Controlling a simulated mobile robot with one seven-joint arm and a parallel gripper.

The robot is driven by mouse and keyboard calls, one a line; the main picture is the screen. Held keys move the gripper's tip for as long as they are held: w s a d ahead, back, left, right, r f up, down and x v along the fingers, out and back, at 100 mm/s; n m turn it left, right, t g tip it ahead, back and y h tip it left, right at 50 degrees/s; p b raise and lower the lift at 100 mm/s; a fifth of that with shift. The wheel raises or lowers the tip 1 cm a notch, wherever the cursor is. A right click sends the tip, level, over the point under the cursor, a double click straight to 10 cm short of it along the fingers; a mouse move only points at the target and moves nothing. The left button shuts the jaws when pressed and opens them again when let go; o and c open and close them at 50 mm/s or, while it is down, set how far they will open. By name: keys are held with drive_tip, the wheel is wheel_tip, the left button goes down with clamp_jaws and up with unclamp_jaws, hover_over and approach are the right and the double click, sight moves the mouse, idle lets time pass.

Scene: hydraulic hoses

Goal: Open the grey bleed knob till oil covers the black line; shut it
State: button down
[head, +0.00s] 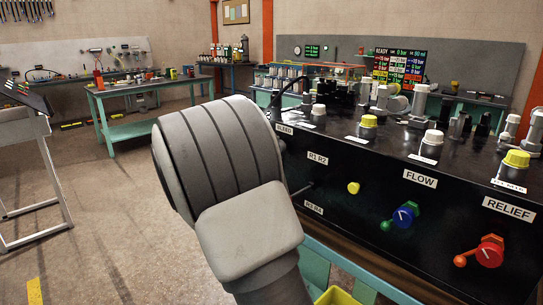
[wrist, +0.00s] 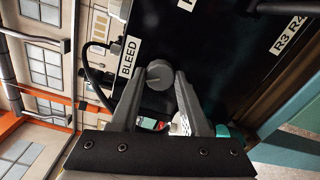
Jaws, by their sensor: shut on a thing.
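The grey bleed knob (wrist: 159,75) shows in the wrist view on the black panel, beside the BLEED label (wrist: 129,57). My gripper (wrist: 157,84) has its two fingers on either side of the knob and is shut on it. A thin pointer line shows on the knob's face. In the head view my arm covers the knob and my gripper; only the BLEED label (head: 284,129) shows past it. I cannot make out the oil or the black line in either view.
The black bench panel (head: 345,215) carries a yellow knob (head: 353,187), a blue FLOW knob (head: 403,217) and a red RELIEF knob (head: 489,252) to the right. A lit readout board (head: 399,66) stands behind. A black hose (wrist: 97,90) runs left of the knob in the wrist view.

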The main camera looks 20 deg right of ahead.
idle(0.3)
drive_tip(key=shift+c, duration=1.9)
unclamp_jaws()
drive_tip(key=p+v, duration=0.1)
drive_tip(key=v, duration=1.6)
drive_tip(key=shift+a, duration=0.2)
drive_tip(key=shift+s, duration=0.1)
